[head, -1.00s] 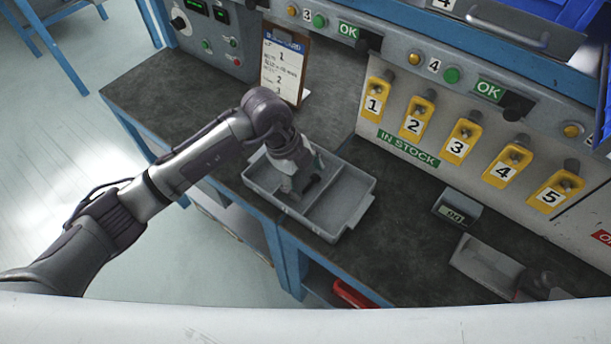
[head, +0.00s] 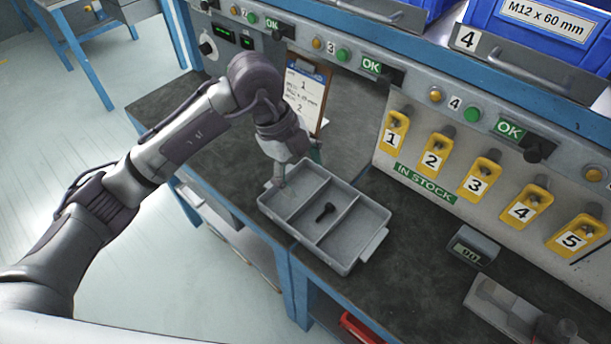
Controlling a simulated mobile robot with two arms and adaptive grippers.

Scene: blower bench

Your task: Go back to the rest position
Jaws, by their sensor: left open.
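My left gripper (head: 297,166) is above the far left rim of a grey divided tray (head: 375,246), pointing down. It is open, and I see nothing held in it. One finger shows over the left compartment and the other is partly hidden behind the tray's far edge. A dark bolt (head: 325,212) lies in the middle compartment, apart from the gripper. The other compartments look empty. My right gripper is not in view.
A clipboard (head: 305,98) stands behind my left gripper. Numbered yellow holders (head: 434,153) hang on the panel at the right. A small display box (head: 473,247) and a grey holder (head: 500,308) are on the bench right of the tray. The dark bench top (head: 160,100) is clear at left.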

